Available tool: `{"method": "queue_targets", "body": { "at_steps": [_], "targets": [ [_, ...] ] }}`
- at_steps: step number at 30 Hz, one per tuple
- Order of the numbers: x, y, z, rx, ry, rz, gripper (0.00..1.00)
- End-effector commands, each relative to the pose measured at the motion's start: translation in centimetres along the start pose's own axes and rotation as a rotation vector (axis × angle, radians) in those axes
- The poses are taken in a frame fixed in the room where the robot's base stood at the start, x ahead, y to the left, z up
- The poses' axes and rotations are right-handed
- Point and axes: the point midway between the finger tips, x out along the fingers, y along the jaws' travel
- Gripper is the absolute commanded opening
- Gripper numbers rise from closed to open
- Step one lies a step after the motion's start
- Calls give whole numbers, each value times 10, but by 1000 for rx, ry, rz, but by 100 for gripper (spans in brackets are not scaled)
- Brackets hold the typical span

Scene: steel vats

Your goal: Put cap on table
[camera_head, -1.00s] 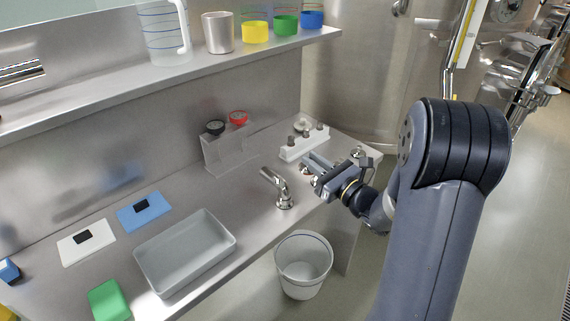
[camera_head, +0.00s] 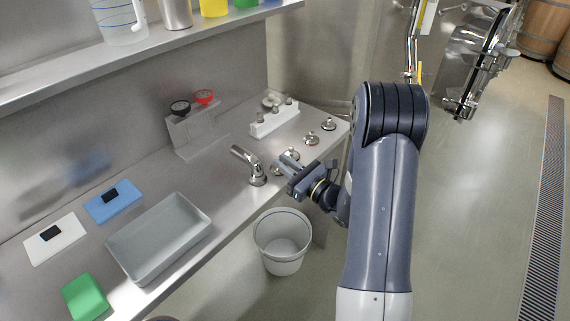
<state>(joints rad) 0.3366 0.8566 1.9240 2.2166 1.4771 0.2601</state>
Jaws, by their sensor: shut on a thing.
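My gripper (camera_head: 281,163) is at the front edge of the steel table (camera_head: 225,185), just right of the bent tap. It is shut on a small shiny metal cap (camera_head: 276,170), which is mostly hidden by the fingers. I cannot tell whether the cap touches the tabletop. Similar round metal pieces, one in the middle (camera_head: 309,138) and one farther back (camera_head: 328,124), sit in a row to the right, with another close beside my gripper.
The bent tap (camera_head: 248,164) stands close left of my gripper. A white holder (camera_head: 272,120) with metal pieces is behind. A grey tray (camera_head: 160,238) is at left, and a white bucket (camera_head: 283,240) stands below the front edge. The table between tap and holder looks clear.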

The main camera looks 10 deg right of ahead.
Motion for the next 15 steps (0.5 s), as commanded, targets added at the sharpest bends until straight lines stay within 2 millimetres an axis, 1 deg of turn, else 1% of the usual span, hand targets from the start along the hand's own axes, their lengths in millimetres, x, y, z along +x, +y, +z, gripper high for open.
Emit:
{"method": "queue_targets", "body": {
  "at_steps": [2,3,10,11,15],
  "targets": [
    [0,0,-1,0,0,0,0],
    [0,0,-1,0,0,0,16],
    [0,0,0,0,1,0,35],
    [0,0,0,0,1,0,37],
    [0,0,0,0,1,0,37]
  ]
}}
